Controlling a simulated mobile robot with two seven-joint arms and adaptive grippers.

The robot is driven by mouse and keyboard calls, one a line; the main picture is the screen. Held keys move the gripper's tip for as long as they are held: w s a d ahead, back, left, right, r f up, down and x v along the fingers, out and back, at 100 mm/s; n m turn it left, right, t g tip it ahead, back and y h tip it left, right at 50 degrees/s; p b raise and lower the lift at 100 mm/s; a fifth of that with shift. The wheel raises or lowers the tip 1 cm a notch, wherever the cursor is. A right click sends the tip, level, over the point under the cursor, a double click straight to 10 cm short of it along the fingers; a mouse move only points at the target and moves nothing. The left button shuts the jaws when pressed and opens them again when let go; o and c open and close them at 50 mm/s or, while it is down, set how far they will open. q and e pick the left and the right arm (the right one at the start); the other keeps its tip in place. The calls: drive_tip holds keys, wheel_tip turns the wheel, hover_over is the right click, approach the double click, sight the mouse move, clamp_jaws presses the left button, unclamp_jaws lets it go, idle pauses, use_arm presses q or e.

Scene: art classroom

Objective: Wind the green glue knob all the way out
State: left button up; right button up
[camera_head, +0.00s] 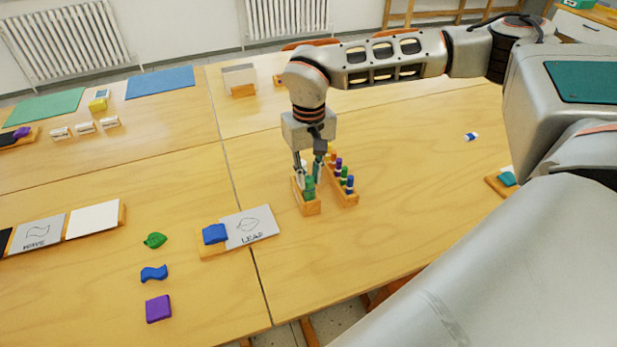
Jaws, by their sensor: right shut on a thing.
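The green glue knob (309,188) stands upright at the front end of a small wooden holder (311,209) near the middle of the table. My right gripper (308,177) comes down from above with its fingers on either side of the knob and is shut on it. The fingers hide the upper part of the knob and some of the holder behind it. I cannot tell how far out the knob is wound. My left gripper is not in view.
A wooden rack (350,199) with several coloured pegs stands close to the right of the holder. A leaf card (250,226) with a blue block (214,233) lies to the left front. Green, blue and purple pieces (159,308) lie farther left.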

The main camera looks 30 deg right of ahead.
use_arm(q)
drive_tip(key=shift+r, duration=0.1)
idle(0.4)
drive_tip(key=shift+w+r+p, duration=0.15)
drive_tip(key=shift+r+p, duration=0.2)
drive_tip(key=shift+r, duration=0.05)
use_arm(e)
drive_tip(key=shift+m, duration=0.6)
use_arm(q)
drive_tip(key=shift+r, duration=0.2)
use_arm(e)
drive_tip(key=shift+m, duration=0.3)
